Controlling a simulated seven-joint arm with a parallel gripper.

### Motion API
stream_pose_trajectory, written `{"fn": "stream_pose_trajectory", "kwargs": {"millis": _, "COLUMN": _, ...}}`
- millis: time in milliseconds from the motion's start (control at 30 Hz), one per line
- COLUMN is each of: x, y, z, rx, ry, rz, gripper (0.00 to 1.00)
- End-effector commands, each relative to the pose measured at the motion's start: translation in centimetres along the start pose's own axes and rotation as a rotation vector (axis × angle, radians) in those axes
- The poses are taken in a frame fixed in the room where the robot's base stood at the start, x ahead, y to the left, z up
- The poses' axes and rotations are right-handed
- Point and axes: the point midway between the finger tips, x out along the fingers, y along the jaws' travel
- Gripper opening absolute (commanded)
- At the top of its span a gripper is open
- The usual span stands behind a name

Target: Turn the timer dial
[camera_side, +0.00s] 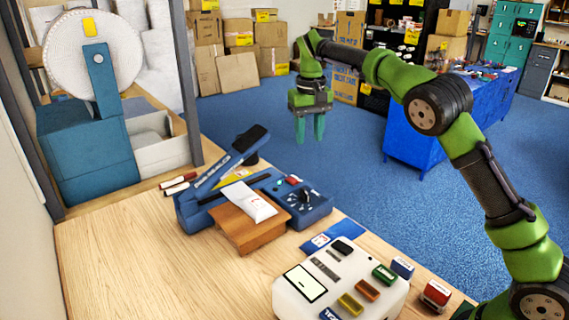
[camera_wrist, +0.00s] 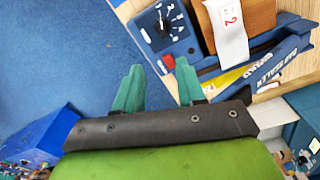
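The timer dial (camera_side: 305,196) is a black knob with white marks around it, on the blue control panel of a bag sealer (camera_side: 188,211). In the wrist view the dial (camera_wrist: 164,22) is at the top middle, with numbers around it on the blue panel. My gripper (camera_side: 310,128) hangs fingers-down, above and beyond the sealer in the side view, touching nothing. Its two green fingers (camera_wrist: 158,80) are apart with nothing between them. A red button (camera_wrist: 167,61) is on the panel near the fingers in the wrist view.
A white pouch (camera_side: 247,201) lies on a wooden block (camera_side: 240,230) against the sealer. The sealer's lever (camera_side: 232,158) is raised. The air around my gripper is clear.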

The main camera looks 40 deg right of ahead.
Motion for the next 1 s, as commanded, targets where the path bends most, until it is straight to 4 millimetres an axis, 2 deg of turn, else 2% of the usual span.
{"fn": "stream_pose_trajectory", "kwargs": {"millis": 33, "x": -0.4, "y": -0.2, "z": 0.2, "rx": -0.006, "ry": -0.007, "rz": -0.007, "gripper": 0.39}}
{"fn": "stream_pose_trajectory", "kwargs": {"millis": 133, "x": 0.1, "y": -0.3, "z": 0.7, "rx": -0.013, "ry": -0.031, "rz": -0.014, "gripper": 0.39}}
{"fn": "stream_pose_trajectory", "kwargs": {"millis": 267, "x": 1.7, "y": -0.4, "z": 0.8, "rx": -0.017, "ry": -0.032, "rz": -0.013, "gripper": 0.39}}
{"fn": "stream_pose_trajectory", "kwargs": {"millis": 800, "x": 13.1, "y": -0.5, "z": 1.1, "rx": -0.015, "ry": -0.029, "rz": -0.013, "gripper": 0.39}}
{"fn": "stream_pose_trajectory", "kwargs": {"millis": 1000, "x": 15.7, "y": -0.5, "z": 1.1, "rx": -0.015, "ry": -0.026, "rz": -0.014, "gripper": 0.39}}
